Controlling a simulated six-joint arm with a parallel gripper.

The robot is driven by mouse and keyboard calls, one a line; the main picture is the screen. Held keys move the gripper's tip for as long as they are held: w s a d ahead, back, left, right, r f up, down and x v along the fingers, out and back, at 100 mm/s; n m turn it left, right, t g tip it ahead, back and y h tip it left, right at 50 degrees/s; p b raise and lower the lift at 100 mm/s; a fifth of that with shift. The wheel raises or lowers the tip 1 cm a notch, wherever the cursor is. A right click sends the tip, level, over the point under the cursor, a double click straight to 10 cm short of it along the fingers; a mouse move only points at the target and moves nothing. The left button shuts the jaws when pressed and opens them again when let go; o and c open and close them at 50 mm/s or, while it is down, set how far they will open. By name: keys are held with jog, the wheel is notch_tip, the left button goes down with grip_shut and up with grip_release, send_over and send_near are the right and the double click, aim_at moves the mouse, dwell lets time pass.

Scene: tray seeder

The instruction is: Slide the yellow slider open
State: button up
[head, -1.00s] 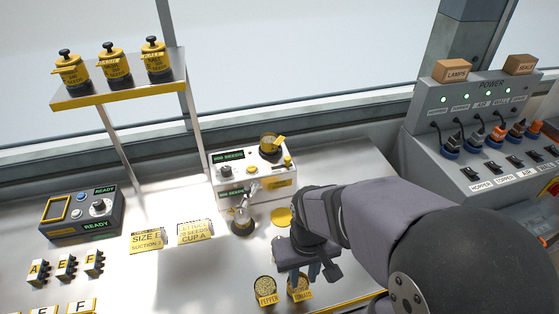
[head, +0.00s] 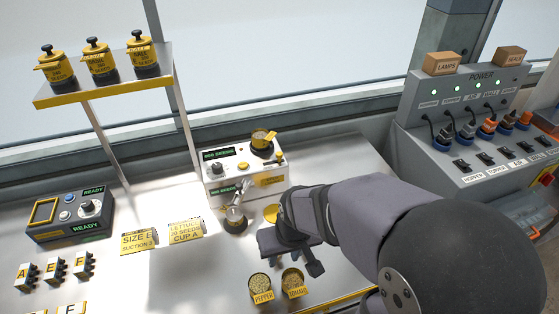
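The seeder unit (head: 218,181), a white box with a knob and green-lit displays, stands at mid-bench. A dark round hopper cup with a yellow rim (head: 262,139) sits on its top, and a small yellow tab shows at the cup's right side. I cannot tell for certain which yellow part is the slider. My gripper (head: 287,262) is dark grey, in front of and to the right of the unit, apart from it. It hangs over the bench behind the seed cups. Its fingertips are too small and dark to read, and I see nothing held.
A yellow disc (head: 271,212) lies partly behind my gripper. Pepper (head: 261,286) and tomato (head: 293,282) cups stand at the front. A metal nozzle piece (head: 235,221) stands before the unit. A shelf (head: 110,88) holds yellow canisters. The power panel (head: 468,130) is at right.

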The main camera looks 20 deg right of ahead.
aim_at(279, 156)
jog(key=w+f+t+b, duration=0.1)
jog(key=w, duration=0.2)
jog(key=w+t+b, duration=0.1)
jog(key=w, duration=0.1)
jog(key=w+f+t+b, duration=0.1)
jog(key=w+t+b, duration=0.1)
jog(key=w, duration=0.1)
jog(key=shift+w+a+f, duration=0.3)
jog(key=shift+a+f, duration=0.05)
jog(key=shift+a, duration=0.05)
jog(key=w+t+b, duration=0.2)
jog(key=w, duration=0.1)
jog(key=w+b, duration=0.1)
jog(key=w, duration=0.1)
jog(key=shift+d+m+t, duration=0.3)
jog(key=shift+t, duration=0.1)
jog(key=w+t+b, duration=0.1)
jog(key=w+d+r+t+h+b, duration=0.1)
jog(key=w, duration=0.1)
jog(key=w+t+b, duration=0.1)
jog(key=b, duration=0.1)
jog(key=shift+w+d+r+m, duration=0.3)
jog(key=shift+d+r, duration=0.05)
jog(key=w+d+r+m+t+h+b, duration=0.1)
jog(key=w+d+r+t+h+b, duration=0.1)
jog(key=d+r+t+h+b, duration=0.2)
jog(key=shift+w+r+m+t, duration=0.15)
jog(key=shift+r+m+t, duration=0.15)
jog(key=shift+r+t, duration=0.45)
